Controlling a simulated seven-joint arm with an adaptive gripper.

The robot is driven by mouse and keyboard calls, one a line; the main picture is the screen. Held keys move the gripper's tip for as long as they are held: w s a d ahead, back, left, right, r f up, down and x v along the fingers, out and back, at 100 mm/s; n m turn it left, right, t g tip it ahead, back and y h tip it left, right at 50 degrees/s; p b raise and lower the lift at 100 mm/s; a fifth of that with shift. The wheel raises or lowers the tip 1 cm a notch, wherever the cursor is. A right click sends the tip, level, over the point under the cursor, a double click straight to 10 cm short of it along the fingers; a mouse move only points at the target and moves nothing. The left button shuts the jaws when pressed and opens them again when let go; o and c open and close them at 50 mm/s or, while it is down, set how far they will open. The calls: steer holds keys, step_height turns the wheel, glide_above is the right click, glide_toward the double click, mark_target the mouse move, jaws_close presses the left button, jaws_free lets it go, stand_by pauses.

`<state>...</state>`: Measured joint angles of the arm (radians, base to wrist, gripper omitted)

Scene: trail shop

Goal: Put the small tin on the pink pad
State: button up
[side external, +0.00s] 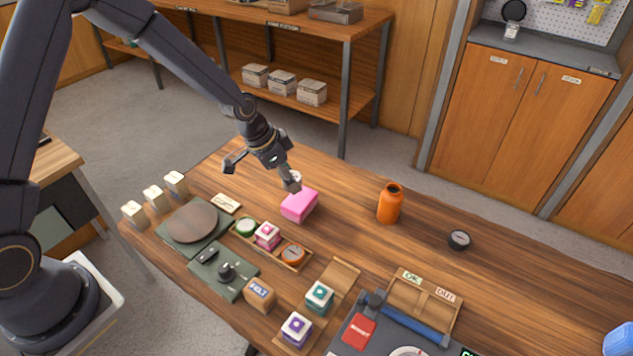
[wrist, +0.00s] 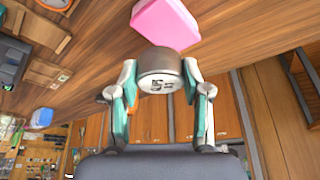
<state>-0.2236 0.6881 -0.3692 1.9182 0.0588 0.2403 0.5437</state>
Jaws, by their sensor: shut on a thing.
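The small tin (wrist: 160,72) is a round, grey-brown metal tin with dark markings on its face. In the wrist view my gripper (wrist: 160,82) is shut on it, with one finger on each side. In the side view my gripper (side external: 291,180) is above the table, just behind the pink pad, and only a pale bit of the tin shows beside a finger. The pink pad (side external: 299,206) is a thick pink block on the table. It also shows in the wrist view (wrist: 166,22), just beyond the tin. I cannot tell whether tin and pad touch.
An orange bottle (side external: 390,204) stands right of the pad, with a dark round gauge (side external: 459,240) farther right. A wooden tray (side external: 292,267) with a green tin, a pink-white box and an orange round thing lies in front. Table between pad and bottle is clear.

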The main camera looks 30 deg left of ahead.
mark_target(302, 198)
steer(key=shift+w+d+f, duration=0.15)
steer(key=shift+w+f, duration=0.85)
steer(key=shift+f, duration=0.25)
steer(key=shift+w+f, duration=0.15)
steer(key=shift+f, duration=1.5)
steer(key=o, duration=1.2)
steer(key=shift+f, duration=0.1)
steer(key=shift+c, duration=0.2)
